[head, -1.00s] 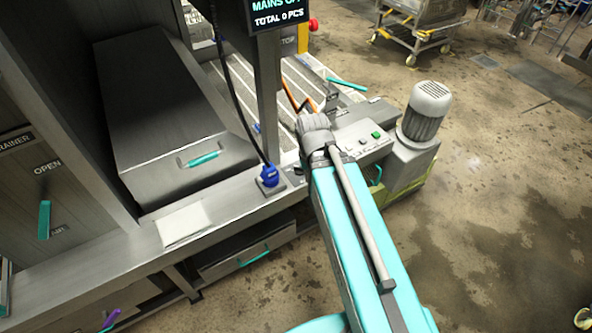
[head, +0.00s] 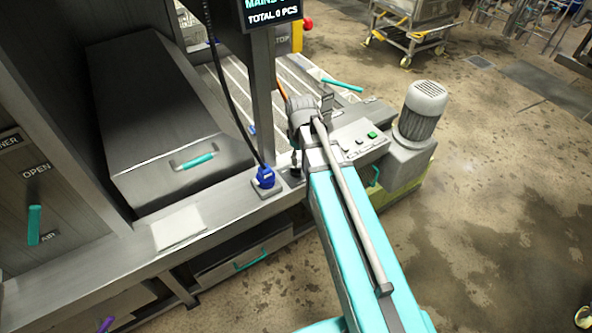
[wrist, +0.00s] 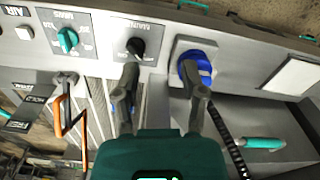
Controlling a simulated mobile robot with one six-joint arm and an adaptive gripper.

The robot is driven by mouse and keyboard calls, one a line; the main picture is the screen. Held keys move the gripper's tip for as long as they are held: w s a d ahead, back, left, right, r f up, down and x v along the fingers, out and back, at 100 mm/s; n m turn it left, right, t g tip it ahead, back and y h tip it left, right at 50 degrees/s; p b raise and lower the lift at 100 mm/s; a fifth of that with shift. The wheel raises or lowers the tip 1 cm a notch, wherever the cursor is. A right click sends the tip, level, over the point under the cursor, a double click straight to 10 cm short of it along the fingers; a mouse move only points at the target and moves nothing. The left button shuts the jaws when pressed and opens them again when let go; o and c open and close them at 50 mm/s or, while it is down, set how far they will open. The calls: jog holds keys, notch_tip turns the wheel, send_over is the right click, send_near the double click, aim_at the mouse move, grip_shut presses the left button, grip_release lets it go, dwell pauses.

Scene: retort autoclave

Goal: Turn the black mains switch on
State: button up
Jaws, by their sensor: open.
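The black mains switch (wrist: 136,47) is a rotary knob on a grey plate, in the upper middle of the wrist view. Its plate's lettering appears upside down and is too small to read surely. My gripper (wrist: 167,84) is open and empty. Its left finger points at the knob and overlaps its lower edge in the picture; I cannot tell if they touch. The right finger lies over the blue plug (wrist: 193,66) beside the switch. In the head view, my wrist hangs above the ledge near the blue plug (head: 264,177), and the knob is not clearly visible.
A teal knob (wrist: 67,39) sits left of the switch in the wrist view. A black cable runs from the plug. The head view shows a display (head: 270,12), a dark box with teal handle (head: 194,161), a post (head: 264,95) and a motor (head: 422,110).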

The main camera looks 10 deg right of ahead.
aim_at(296, 168)
jog(key=w+f+n+b, duration=0.1)
jog(key=w+f+n, duration=0.1)
jog(key=w+n, duration=0.4)
jog(key=w+d, duration=0.1)
jog(key=w, duration=0.2)
jog(key=shift+w+b, duration=0.2)
jog(key=shift+b, duration=0.1)
jog(key=shift+f, duration=0.2)
notch_tip(296, 168, down, 13)
jog(key=b, duration=1.3)
jog(key=shift+a+f+b, duration=0.1)
jog(key=shift+f+b, duration=0.05)
jog(key=shift+b, duration=0.25)
jog(key=shift+c, duration=0.2)
grip_shut()
